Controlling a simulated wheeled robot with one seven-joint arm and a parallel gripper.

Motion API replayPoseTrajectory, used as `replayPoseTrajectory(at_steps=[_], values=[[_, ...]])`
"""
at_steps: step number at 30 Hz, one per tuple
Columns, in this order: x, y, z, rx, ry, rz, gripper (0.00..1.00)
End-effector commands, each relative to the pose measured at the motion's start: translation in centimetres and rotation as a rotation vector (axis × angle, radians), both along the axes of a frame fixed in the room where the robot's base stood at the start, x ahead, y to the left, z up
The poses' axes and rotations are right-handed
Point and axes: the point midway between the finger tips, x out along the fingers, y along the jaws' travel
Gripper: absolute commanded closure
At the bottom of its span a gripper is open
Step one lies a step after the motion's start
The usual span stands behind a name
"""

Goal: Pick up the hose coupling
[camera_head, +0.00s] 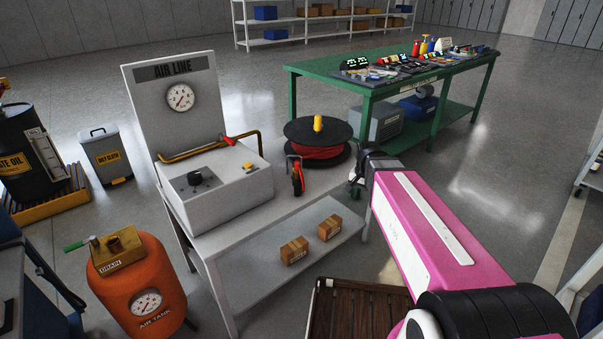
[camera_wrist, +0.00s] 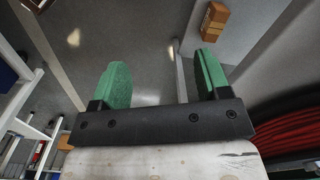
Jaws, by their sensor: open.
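A small upright red and black piece with a dark hook-like top (camera_head: 297,178), which looks like the hose coupling, stands at the right end of the grey air line bench (camera_head: 262,207). It is small, and I cannot make out its details. My gripper (camera_head: 356,184) is to the right of it, past the bench's right end, apart from it and partly hidden by my pink arm. In the wrist view my gripper (camera_wrist: 162,72) has its two green fingers wide apart with nothing between them. I cannot see the coupling in the wrist view.
Two cardboard boxes (camera_head: 294,250) lie on the lower shelf. A green workbench (camera_head: 330,71) stands behind. An orange air tank (camera_head: 135,285) is front left.

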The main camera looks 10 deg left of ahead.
Motion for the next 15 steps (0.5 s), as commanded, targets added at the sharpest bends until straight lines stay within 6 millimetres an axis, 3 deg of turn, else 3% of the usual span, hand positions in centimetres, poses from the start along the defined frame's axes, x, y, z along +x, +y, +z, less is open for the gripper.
replayPoseTrajectory(at_steps=[1, 3, 9, 15], values=[[1.6, 2.9, 1.7, 0.002, -0.004, -0.044, 0.30], [2.6, 6.3, 3.9, 0.004, -0.004, -0.122, 0.30], [4.0, 15.6, 10.2, 0.007, -0.002, -0.332, 0.30], [3.7, 21.5, 14.7, 0.007, 0.001, -0.475, 0.30]])
